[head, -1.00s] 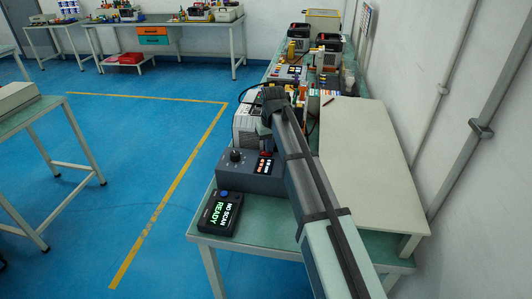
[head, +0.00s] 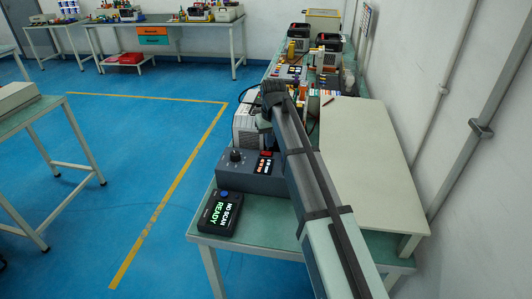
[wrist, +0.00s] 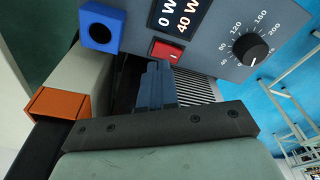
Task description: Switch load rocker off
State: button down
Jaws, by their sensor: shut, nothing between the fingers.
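The load unit is a grey-blue box (head: 245,180) with a dark dial and lit displays, on the near bench in the head view. In the wrist view its panel (wrist: 205,45) fills the top, with displays reading 0 W and 40 W and the dial at right. The red load rocker (wrist: 165,51) sits below the displays; which way it is tipped is unclear. My gripper (wrist: 156,68) is shut and empty, its fingertips just below the rocker's lower edge. I cannot tell whether they touch it. In the head view my arm hides the fingertips.
A scanner display reading NO SCAN READY (head: 217,213) stands in front of the load unit. A pale board (head: 360,150) lies right of my arm. A blue block (wrist: 101,27) and an orange block (wrist: 58,103) are left of my fingers in the wrist view.

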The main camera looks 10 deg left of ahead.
aim_at(269, 153)
notch_tip(269, 153, up, 4)
jog(key=shift+r, duration=0.1)
dwell(0.5)
